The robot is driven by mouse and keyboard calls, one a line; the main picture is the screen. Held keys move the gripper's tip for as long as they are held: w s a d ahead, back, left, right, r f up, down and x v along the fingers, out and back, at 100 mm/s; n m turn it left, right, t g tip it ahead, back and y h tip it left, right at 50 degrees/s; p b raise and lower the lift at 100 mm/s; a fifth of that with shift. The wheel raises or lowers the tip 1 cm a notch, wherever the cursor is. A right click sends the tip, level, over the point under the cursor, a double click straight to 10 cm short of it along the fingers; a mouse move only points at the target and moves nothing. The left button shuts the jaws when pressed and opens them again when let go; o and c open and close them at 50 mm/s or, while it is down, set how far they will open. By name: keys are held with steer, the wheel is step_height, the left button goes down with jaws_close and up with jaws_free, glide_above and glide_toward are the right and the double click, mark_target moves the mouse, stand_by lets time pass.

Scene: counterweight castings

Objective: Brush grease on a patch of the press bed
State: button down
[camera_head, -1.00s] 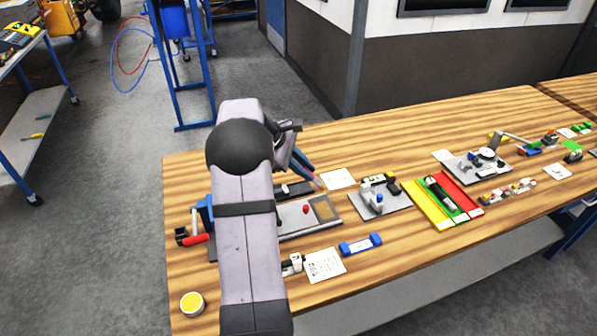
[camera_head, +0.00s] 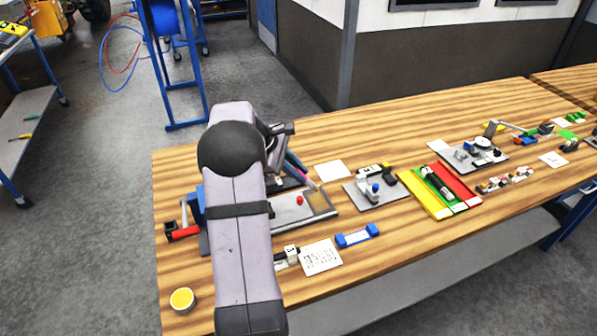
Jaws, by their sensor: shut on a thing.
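The grey press bed (camera_head: 290,208) lies on the wooden bench, partly hidden behind my arm. A brownish patch (camera_head: 319,202) is at its right end, and a small red knob (camera_head: 299,201) stands beside the patch. My gripper (camera_head: 293,165) is above the bed's far right part, largely hidden by my arm. It is shut on a thin brush (camera_head: 304,175) that tilts down to the right. The brush's pale tip is at the far edge of the patch; I cannot tell if it touches. An open tin of yellow grease (camera_head: 182,299) stands at the bench's front left corner.
A blue block (camera_head: 358,236) and a printed card (camera_head: 321,257) lie in front of the bed. To the right are a grey fixture plate (camera_head: 375,194) and yellow, green and red strips (camera_head: 440,191). A red-handled tool (camera_head: 182,233) is at left.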

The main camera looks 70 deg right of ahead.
steer(key=shift+r+p, duration=0.2)
steer(key=shift+p, duration=0.15)
steer(key=shift+r+p, duration=0.3)
steer(key=shift+p, duration=0.55)
steer(key=p, duration=0.2)
steer(key=shift+r+p, duration=0.2)
steer(key=shift+p, duration=0.2)
steer(key=shift+f, duration=0.2)
